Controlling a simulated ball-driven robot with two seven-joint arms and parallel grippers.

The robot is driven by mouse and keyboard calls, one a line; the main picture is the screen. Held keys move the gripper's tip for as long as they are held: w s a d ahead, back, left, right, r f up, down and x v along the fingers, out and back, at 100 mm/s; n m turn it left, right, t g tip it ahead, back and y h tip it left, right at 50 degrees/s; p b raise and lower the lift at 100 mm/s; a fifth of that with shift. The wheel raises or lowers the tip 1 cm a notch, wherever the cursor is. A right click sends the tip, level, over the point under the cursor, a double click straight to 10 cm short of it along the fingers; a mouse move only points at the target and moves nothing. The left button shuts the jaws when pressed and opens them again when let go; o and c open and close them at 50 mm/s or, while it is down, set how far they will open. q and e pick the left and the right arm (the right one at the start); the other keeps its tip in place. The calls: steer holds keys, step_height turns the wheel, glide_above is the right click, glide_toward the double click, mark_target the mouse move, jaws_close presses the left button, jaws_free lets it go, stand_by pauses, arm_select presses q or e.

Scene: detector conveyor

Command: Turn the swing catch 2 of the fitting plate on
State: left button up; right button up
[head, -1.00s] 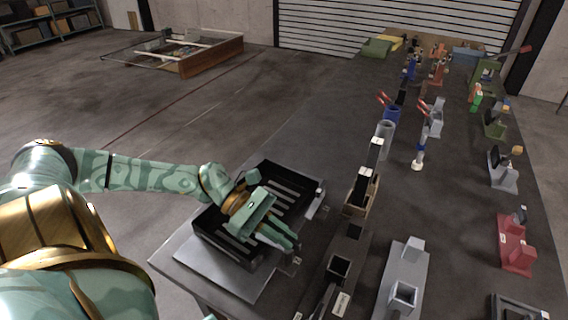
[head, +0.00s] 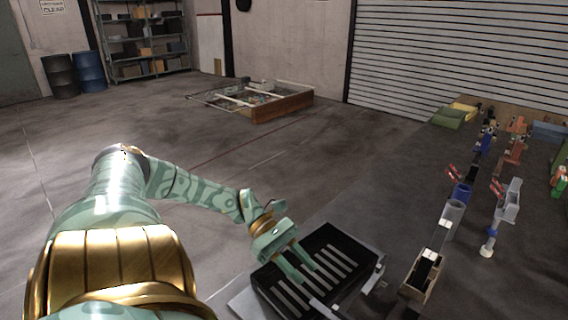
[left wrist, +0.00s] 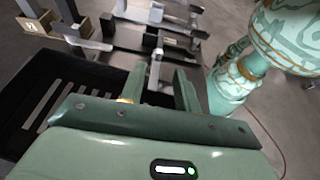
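My left gripper (head: 308,274) is over the black slotted tray (head: 345,240) in the head view, its fingers reaching down and to the right. In the left wrist view the two green fingers (left wrist: 161,72) stand apart with a gap between them, and I see nothing held. Beyond the fingertips is a group of grey metal bars and plates (left wrist: 122,38) with small black blocks (left wrist: 150,41). I cannot tell which part is swing catch 2, or whether a finger touches anything. My right gripper is not in view.
A light grey plate (head: 243,303) shows at the tray's near left edge. The slotted tray also shows at the left of the wrist view (left wrist: 22,95). Open floor lies behind the table.

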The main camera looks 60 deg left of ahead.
arm_select(q)
steer(key=p+v, duration=0.1)
steer(key=v, duration=0.3)
steer(key=shift+a+r, duration=0.1)
steer(key=shift+a, duration=0.25)
